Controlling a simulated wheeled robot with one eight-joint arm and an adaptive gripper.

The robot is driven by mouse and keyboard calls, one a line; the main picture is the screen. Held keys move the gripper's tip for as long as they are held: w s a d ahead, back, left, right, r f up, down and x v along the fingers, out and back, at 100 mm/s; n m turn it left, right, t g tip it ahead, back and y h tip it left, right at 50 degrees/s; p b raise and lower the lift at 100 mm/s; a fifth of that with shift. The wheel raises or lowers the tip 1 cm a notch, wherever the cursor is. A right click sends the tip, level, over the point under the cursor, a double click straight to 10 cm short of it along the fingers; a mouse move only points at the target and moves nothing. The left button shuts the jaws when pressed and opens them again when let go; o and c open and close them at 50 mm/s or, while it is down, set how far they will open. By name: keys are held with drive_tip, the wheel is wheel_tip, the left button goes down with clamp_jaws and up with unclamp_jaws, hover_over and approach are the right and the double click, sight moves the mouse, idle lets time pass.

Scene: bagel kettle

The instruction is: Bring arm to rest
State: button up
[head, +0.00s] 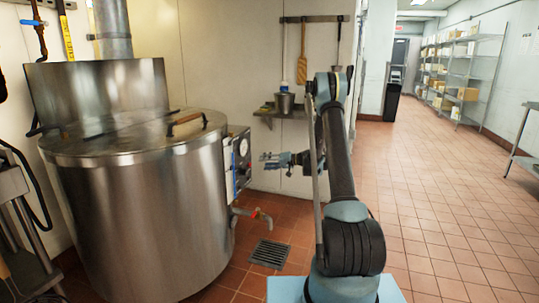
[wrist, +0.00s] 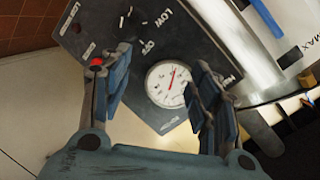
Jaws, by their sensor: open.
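My arm rises from its base at the lower right of the head view and bends over at the top. My gripper (head: 272,160) is at its end, pointing left toward the kettle's control panel (head: 237,160). In the wrist view, the two fingers of my gripper (wrist: 155,100) are spread apart with nothing between them. Beyond them is the panel's dark face (wrist: 105,35), with a knob marked LOW, OFF and HIGH and a round white gauge (wrist: 167,84) with a red needle. A small red light shows by the left finger. I cannot tell any contact with the panel.
A large steel kettle (head: 140,200) with a lid stands at left. Its drain tap (head: 252,215) sticks out above a floor grate (head: 270,253). A small wall shelf (head: 280,113) holds a metal pot. Open tiled floor (head: 440,200) lies to the right, with shelving (head: 460,75) at the back.

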drive_tip(key=s+d+r+g+h, duration=0.1)
drive_tip(key=s+d+r+h, duration=0.1)
drive_tip(key=s+r, duration=0.5)
drive_tip(key=s+d+r+h, duration=0.2)
drive_tip(key=s+r+h, duration=0.15)
drive_tip(key=s, duration=0.75)
drive_tip(key=s+d+r+g+h, duration=0.1)
drive_tip(key=s+d+r, duration=0.1)
drive_tip(key=s+r, duration=0.5)
drive_tip(key=s+d+f+h, duration=0.2)
drive_tip(key=s+d, duration=0.3)
drive_tip(key=s, duration=0.7)
drive_tip(key=s+d+f+m+h, duration=0.1)
drive_tip(key=s+d+f+h, duration=0.2)
drive_tip(key=s, duration=0.8)
drive_tip(key=s+d+f+m+h, duration=0.1)
drive_tip(key=s+d+f+h, duration=0.2)
drive_tip(key=s, duration=0.9)
drive_tip(key=d+f, duration=0.3)
drive_tip(key=shift+s+d+g, duration=0.35)
drive_tip(key=shift+g, duration=0.05)
drive_tip(key=shift+w+f, duration=0.25)
drive_tip(key=shift+w, duration=0.2)
